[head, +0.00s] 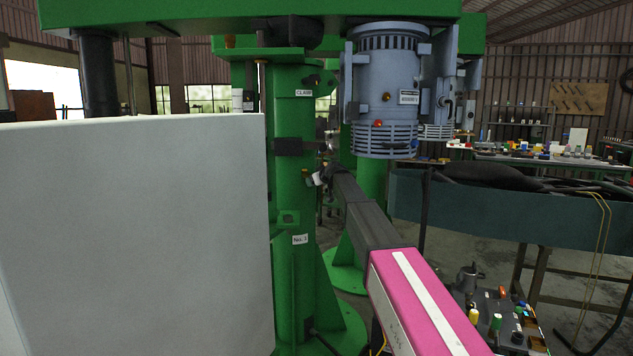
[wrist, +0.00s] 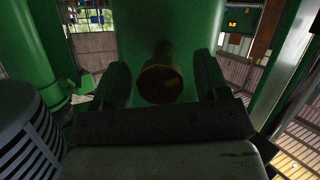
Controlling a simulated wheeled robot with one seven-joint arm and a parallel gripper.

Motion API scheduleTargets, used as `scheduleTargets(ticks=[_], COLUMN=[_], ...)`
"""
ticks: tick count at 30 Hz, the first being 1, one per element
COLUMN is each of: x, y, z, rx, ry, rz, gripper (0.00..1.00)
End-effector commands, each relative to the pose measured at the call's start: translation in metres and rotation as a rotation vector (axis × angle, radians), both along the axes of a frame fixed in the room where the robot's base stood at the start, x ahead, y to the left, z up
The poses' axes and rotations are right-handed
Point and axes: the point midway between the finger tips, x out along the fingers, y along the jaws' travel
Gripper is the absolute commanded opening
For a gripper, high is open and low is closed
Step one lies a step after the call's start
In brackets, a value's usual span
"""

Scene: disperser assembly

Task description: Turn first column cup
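The first column (head: 292,215) is a green post with a "No. 1" label, in the middle of the head view. A small dark yellow-brown cup (head: 307,178) sticks out from its side. My gripper (head: 319,178) is at the cup at the end of my arm. In the wrist view the round end of the cup (wrist: 160,82) faces the camera, in front of the green column (wrist: 170,22). The two dark fingers of my gripper (wrist: 160,68) stand to its left and right with a visible gap on each side. The gripper is open.
A blue-grey motor (head: 388,90) hangs right of the column, above my arm; its ribbed side shows at left in the wrist view (wrist: 25,130). A large white panel (head: 135,230) blocks the left of the head view. Benches with small items (head: 545,155) stand at right.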

Motion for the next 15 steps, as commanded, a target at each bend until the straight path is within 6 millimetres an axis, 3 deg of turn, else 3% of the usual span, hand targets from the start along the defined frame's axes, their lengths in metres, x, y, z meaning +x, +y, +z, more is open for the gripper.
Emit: scheduleTargets(ticks=[8, 15], x=[-0.008, -0.036], y=[-0.005, -0.022], z=[0.004, 0.016], rx=[0.001, 0.0], ry=[-0.002, -0.001], rz=[-0.001, -0.001], gripper=[0.68, 0.68])
